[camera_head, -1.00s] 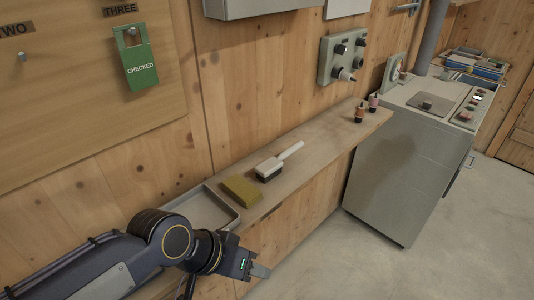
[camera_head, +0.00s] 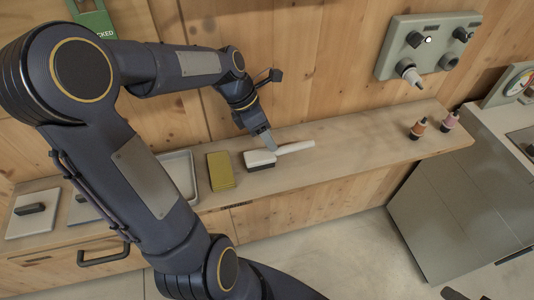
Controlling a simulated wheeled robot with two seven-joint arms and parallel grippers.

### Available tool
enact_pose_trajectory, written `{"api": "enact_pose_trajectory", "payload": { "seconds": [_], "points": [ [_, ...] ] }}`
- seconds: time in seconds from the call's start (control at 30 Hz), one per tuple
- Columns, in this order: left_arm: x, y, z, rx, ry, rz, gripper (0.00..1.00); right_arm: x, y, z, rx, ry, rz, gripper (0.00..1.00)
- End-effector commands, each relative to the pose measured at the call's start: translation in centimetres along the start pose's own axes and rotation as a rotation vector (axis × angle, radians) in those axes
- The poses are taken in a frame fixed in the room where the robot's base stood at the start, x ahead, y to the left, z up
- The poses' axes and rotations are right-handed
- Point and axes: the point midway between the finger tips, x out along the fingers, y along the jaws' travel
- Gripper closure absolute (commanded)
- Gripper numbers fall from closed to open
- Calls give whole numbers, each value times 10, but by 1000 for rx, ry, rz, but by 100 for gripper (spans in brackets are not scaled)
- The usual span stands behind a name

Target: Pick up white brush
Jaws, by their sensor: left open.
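The white brush (camera_head: 261,157) lies on the wooden shelf (camera_head: 350,143), dark bristles down, with its pale handle pointing right. My left gripper (camera_head: 268,141) is open and points down at the brush, with its fingers close to where the head meets the handle. I cannot tell whether the fingers touch it or stand around it. Dark parts at the bottom right edge (camera_head: 455,294) may belong to my right gripper, but too little shows to tell its state.
A yellow-green block (camera_head: 221,171) lies just left of the brush, and a grey tray (camera_head: 190,170) stands beyond it. Two small bottles, one orange-brown (camera_head: 418,129) and one pink (camera_head: 449,122), stand at the shelf's right end. A control box (camera_head: 428,45) hangs above.

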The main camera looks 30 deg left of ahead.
Motion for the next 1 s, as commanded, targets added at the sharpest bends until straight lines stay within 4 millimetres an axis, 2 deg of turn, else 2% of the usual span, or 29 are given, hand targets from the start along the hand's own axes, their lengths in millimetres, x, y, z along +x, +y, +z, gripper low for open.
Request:
{"api": "enact_pose_trajectory", "payload": {
  "seconds": [0.4, 0.53, 0.73, 1.0],
  "points": [
    [56, -9, 7, 2, 4, -4, 53, -4, -2, -2, 0, 0, 0, 50],
    [62, -9, 8, 5, 2, 0, 53, -4, -2, -2, 0, 0, 0, 50],
    [62, -8, 8, 5, 1, 1, 53, -4, -2, -2, 0, 0, 0, 50],
    [62, -8, 8, 5, 1, 1, 89, -4, -2, -2, 0, 0, 0, 50]
  ]
}}
